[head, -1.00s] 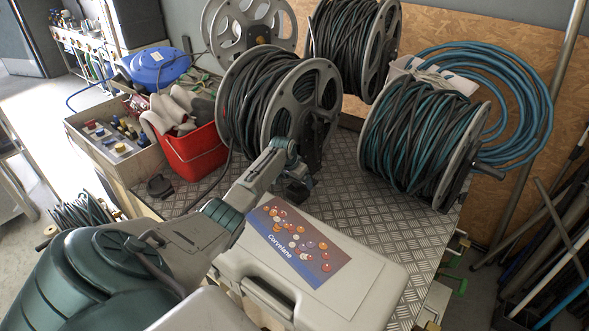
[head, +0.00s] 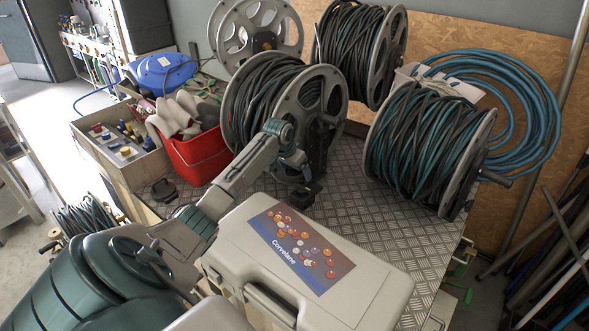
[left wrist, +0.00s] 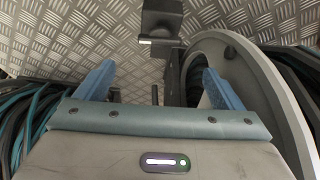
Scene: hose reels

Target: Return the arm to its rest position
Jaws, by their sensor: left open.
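My left arm (head: 235,180) reaches in from the lower left over the beige case, and its wrist bends down in front of the left black hose reel (head: 262,105). My left gripper (head: 302,168) is beside that reel's side disc, small and partly hidden by my own wrist. In the left wrist view my gripper (left wrist: 158,72) shows two blue fingers spread apart with nothing held between them. A dark bracket-like part (left wrist: 162,22) stands beyond the fingers over the patterned metal plate. My right gripper is not in view.
The beige case (head: 230,240) lies close under my arm. A red bucket (head: 195,158) with gloves stands left of the reel. A teal and black hose reel (head: 430,145) stands at right. Bare metal plate (head: 360,200) lies between the reels and the case.

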